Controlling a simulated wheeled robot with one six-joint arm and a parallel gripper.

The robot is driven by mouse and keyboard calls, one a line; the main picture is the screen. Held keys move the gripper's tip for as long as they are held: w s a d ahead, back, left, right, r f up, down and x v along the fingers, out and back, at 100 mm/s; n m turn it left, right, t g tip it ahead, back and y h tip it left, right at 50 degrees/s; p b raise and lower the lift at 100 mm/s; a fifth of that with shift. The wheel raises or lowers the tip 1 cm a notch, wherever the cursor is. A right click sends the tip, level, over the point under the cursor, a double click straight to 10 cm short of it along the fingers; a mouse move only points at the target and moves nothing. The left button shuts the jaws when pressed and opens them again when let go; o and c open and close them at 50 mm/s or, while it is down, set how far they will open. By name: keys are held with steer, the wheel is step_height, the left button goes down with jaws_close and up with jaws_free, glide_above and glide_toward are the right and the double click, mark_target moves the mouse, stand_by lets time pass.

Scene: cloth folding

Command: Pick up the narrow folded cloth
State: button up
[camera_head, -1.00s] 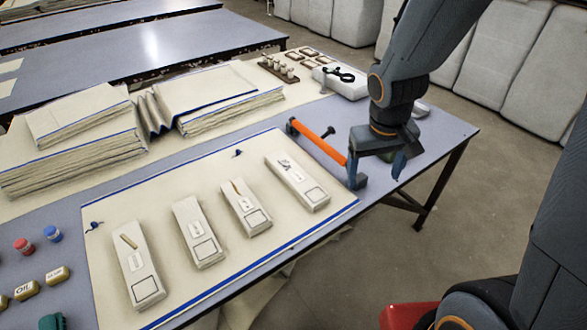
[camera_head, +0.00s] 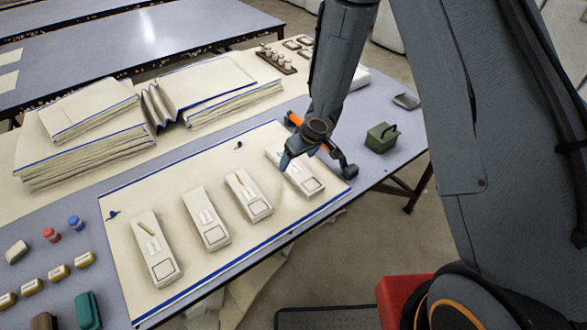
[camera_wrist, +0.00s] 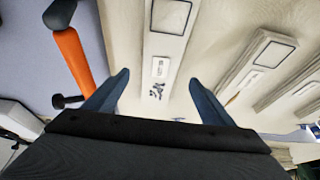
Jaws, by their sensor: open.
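Several narrow folded cream cloths lie side by side on a cream sheet with blue edges (camera_head: 200,167). The rightmost folded cloth (camera_head: 307,183) has a square outline at its near end and a small label with dark marks, clear in the wrist view (camera_wrist: 165,50). My gripper (camera_head: 310,158) is over this cloth in the head view and hides part of it. In the wrist view my gripper (camera_wrist: 159,79) is open, its two blue fingers apart on either side of the cloth, with nothing held. How high the fingertips are above the cloth I cannot tell.
An orange-handled tool (camera_wrist: 73,58) lies beside the cloth, close to one finger. The neighbouring folded cloth (camera_head: 248,195) lies on the other side. A green box (camera_head: 381,137) stands near the table's right end. Stacked cloth (camera_head: 85,145) fills the back left.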

mark_target(293, 165)
steer(key=shift+p+x, duration=0.35)
steer(key=shift+x, duration=2.05)
steer(key=shift+w, duration=0.1)
steer(key=c, duration=1.2)
steer(key=shift+r, duration=0.1)
steer(key=shift+c, duration=0.2)
